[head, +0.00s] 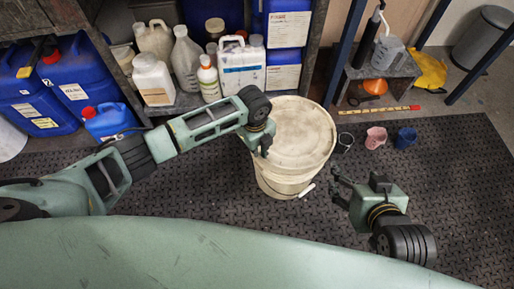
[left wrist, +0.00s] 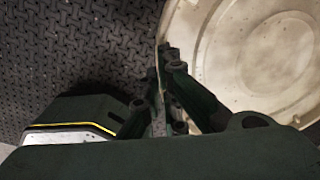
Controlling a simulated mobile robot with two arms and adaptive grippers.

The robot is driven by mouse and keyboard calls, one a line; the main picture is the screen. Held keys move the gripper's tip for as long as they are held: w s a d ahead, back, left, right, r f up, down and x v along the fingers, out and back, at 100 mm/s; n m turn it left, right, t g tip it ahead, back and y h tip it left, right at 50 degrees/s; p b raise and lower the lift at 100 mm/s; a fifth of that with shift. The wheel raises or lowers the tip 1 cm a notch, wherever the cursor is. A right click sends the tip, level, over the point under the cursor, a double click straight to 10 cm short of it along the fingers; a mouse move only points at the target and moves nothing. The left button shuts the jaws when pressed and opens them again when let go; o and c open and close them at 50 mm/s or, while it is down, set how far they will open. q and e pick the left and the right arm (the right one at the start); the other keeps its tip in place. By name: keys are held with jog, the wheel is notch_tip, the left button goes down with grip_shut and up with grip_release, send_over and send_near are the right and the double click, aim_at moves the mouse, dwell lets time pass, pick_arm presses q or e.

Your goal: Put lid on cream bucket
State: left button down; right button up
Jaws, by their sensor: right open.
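The cream bucket (head: 275,186) stands on the dark floor mat in the middle of the head view, its wire handle with a white grip hanging at the front. The round cream lid (head: 303,135) covers its mouth from above; I cannot tell whether it is seated or held just over the rim. My left gripper (head: 262,148) is at the lid's left edge. In the left wrist view its fingers (left wrist: 165,60) are closed about the edge of the lid (left wrist: 250,55). My right gripper (head: 338,188) is open and empty, right of the bucket and apart from it.
Shelving behind the bucket holds several jugs (head: 185,60) and blue containers (head: 85,85). Small cups, one pink (head: 376,137) and one blue (head: 405,138), stand to the right. A low stool (head: 375,75) is behind them. The mat (head: 460,190) at right is clear.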

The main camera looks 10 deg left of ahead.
pick_arm(q)
jog(key=shift+f, duration=0.1)
pick_arm(e)
jog(key=shift+w+a+r, duration=0.1)
jog(key=shift+w+r, duration=0.15)
jog(key=shift+s+f, duration=0.1)
dwell(0.5)
pick_arm(q)
jog(key=shift+p, duration=0.3)
pick_arm(e)
jog(key=s+f, duration=0.1)
jog(key=s+d+f+g, duration=0.1)
jog(key=shift+s+g, duration=0.3)
jog(key=shift+s, duration=0.1)
dwell(0.3)
jog(key=shift+w+d, duration=0.1)
dwell(0.5)
jog(key=shift+h, duration=0.3)
pick_arm(q)
jog(key=shift+p, duration=0.3)
pick_arm(e)
jog(key=shift+s+d+f+g, duration=0.25)
jog(key=shift+s+f+g, duration=0.15)
jog(key=shift+s, duration=0.35)
jog(key=shift+s+d+f+g, duration=0.2)
jog(key=shift+s+f+g, duration=0.15)
jog(key=shift+s, duration=0.35)
